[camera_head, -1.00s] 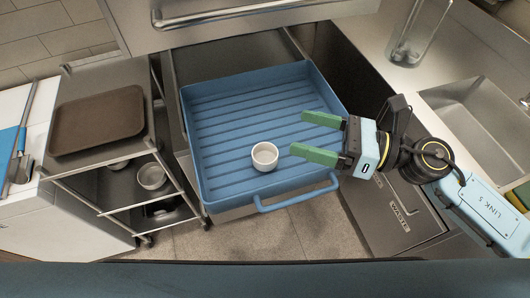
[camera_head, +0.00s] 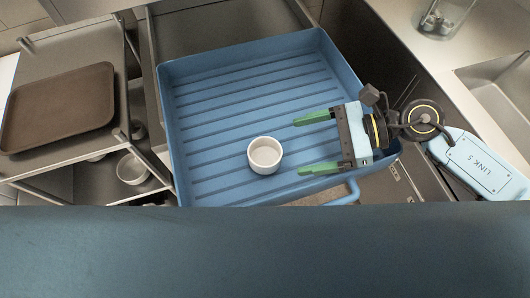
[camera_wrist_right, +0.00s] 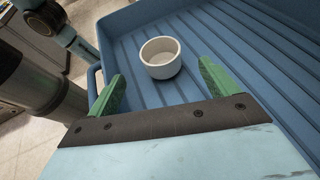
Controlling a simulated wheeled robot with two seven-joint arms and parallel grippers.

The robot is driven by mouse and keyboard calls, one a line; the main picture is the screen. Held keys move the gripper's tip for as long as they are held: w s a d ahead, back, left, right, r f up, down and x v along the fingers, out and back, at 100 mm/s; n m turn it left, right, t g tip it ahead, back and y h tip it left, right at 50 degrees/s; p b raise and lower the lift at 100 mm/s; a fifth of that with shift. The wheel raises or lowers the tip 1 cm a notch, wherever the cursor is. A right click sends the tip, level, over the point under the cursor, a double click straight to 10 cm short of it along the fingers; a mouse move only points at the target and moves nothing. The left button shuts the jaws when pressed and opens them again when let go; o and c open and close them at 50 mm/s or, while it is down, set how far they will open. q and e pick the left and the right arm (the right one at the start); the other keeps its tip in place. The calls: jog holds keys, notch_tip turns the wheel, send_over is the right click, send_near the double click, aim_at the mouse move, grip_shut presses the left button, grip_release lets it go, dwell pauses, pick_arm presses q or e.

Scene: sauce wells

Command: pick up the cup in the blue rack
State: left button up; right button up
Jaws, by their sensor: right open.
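A small white cup (camera_head: 265,155) stands upright on the ribbed floor of the blue rack (camera_head: 200,70), near its front middle. My right gripper (camera_head: 312,143) is over the right part of the rack, with its green fingers spread apart and pointing left at the cup. The fingers are empty, and a gap separates their tips from the cup. In the right wrist view the cup (camera_wrist_right: 161,57) sits ahead of and between the two open fingers (camera_wrist_right: 160,80). My left gripper is not in view.
A steel cart at the left holds a brown tray (camera_head: 60,108) on top and a white bowl (camera_head: 132,168) on a lower shelf. The rack's raised walls surround the cup. A steel counter with a sink (camera_head: 500,95) and a clear container (camera_head: 445,18) is at the right.

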aim_at(251, 156)
jog(key=p+x, duration=0.1)
jog(key=x, duration=0.9)
jog(key=shift+a+f, duration=0.2)
jog(key=shift+c, duration=0.5)
jog(key=c, duration=1)
jog(key=shift+r, duration=0.1)
